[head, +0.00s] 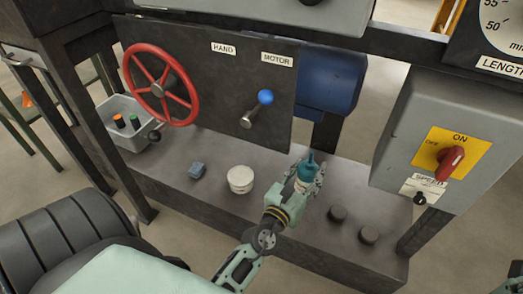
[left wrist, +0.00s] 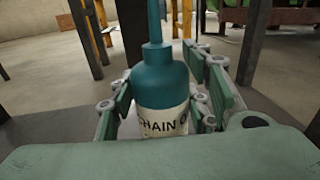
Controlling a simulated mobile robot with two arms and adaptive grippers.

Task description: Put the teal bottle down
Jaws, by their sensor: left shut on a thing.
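The teal bottle (head: 306,172) has a narrow spout and a pale label, and it is upright between the fingers of my left gripper (head: 305,180). In the left wrist view the bottle (left wrist: 160,84) stands between the two green finger pads, its label reading "CHAIN" and partly cut off. My left gripper is shut on it. The bottle is over the grey bench top (head: 215,212), right of a white tub; I cannot tell whether its base touches the bench.
On the bench are a blue block (head: 197,171), the white round tub (head: 240,179) and two dark knobs (head: 338,213). Behind stand a red handwheel (head: 160,85), a blue-knobbed lever (head: 258,108) and a blue motor (head: 330,80). A grey switch box (head: 440,140) overhangs the right.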

